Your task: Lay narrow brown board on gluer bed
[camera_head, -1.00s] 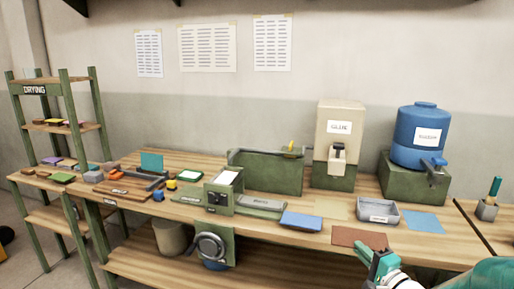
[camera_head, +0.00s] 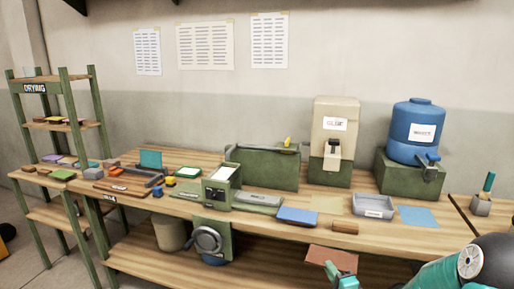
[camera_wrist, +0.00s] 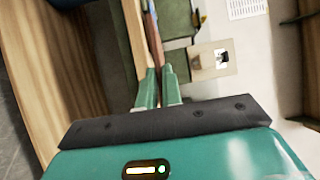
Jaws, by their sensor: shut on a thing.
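My gripper (camera_head: 341,272) is shut on a thin reddish-brown board (camera_head: 331,258), held in front of the workbench's front edge. The wrist view shows the board (camera_wrist: 154,38) nearly edge-on between the fingertips (camera_wrist: 159,85). A green machine (camera_head: 221,189) stands at the bench's middle, with a white sheet on top and a round crank on its front. A grey flat plate (camera_head: 262,199) on a green base adjoins its right side; which part is the gluer bed I cannot tell for sure. The held board is apart from both.
A blue block (camera_head: 297,216), small brown block (camera_head: 344,227), grey tray (camera_head: 373,206) and blue sheet (camera_head: 418,216) lie along the bench. Boards clutter the left end.

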